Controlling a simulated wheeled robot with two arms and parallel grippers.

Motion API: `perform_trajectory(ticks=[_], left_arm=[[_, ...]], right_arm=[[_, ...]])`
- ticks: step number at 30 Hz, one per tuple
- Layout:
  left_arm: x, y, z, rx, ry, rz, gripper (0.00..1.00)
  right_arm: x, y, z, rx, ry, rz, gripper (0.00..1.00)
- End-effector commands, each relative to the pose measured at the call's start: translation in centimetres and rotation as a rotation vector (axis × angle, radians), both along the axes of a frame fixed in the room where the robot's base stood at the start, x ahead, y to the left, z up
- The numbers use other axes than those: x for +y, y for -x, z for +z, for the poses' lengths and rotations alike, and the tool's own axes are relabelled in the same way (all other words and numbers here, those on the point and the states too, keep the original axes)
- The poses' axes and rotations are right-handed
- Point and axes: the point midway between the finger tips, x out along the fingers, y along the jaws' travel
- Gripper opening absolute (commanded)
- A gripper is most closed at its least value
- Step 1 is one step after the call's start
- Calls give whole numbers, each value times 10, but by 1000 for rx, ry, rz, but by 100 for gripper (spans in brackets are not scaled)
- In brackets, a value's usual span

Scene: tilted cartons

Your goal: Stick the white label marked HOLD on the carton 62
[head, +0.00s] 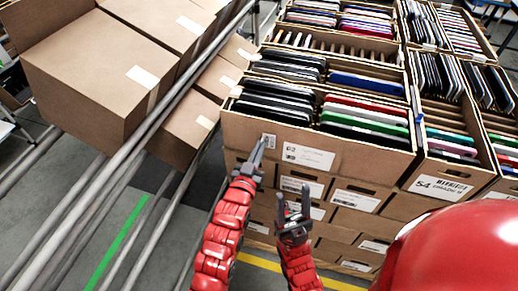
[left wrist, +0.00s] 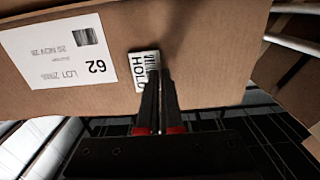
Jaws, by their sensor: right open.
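Carton 62 (head: 340,157) is an open brown box in the top row, with a white printed label reading 62 on its front. It fills much of the left wrist view (left wrist: 200,40), where its print is upside down. The white HOLD label (left wrist: 140,66) lies against the carton's front beside the 62 label, partly covered by my finger. It shows small in the head view (head: 269,141). My left gripper (head: 258,150) is at the HOLD label, its fingers close together. Whether it touches the label is unclear. My right gripper (head: 293,205) is open and empty, lower and to the right.
Flat colored items fill the cartons. Carton 54 (head: 440,186) stands to the right, and more stacked cartons (head: 350,197) lie below. Plain brown boxes (head: 100,85) sit behind metal rails (head: 130,150) at left. Floor shows at lower left.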

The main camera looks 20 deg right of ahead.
Motion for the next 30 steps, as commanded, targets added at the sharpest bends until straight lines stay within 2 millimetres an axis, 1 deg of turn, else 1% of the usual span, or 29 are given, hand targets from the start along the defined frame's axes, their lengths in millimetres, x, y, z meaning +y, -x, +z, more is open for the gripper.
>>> perform_trajectory(ticks=[14,15,20,30], left_arm=[[-1,-1,0,0,0,0,0],[-1,-1,0,0,0,0,7],[-1,-1,0,0,0,0,36],[0,0,-1,0,0,0,37]], right_arm=[[0,0,-1,0,0,0,54],[0,0,-1,0,0,0,54],[0,0,-1,0,0,0,54],[0,0,-2,0,0,0,54]])
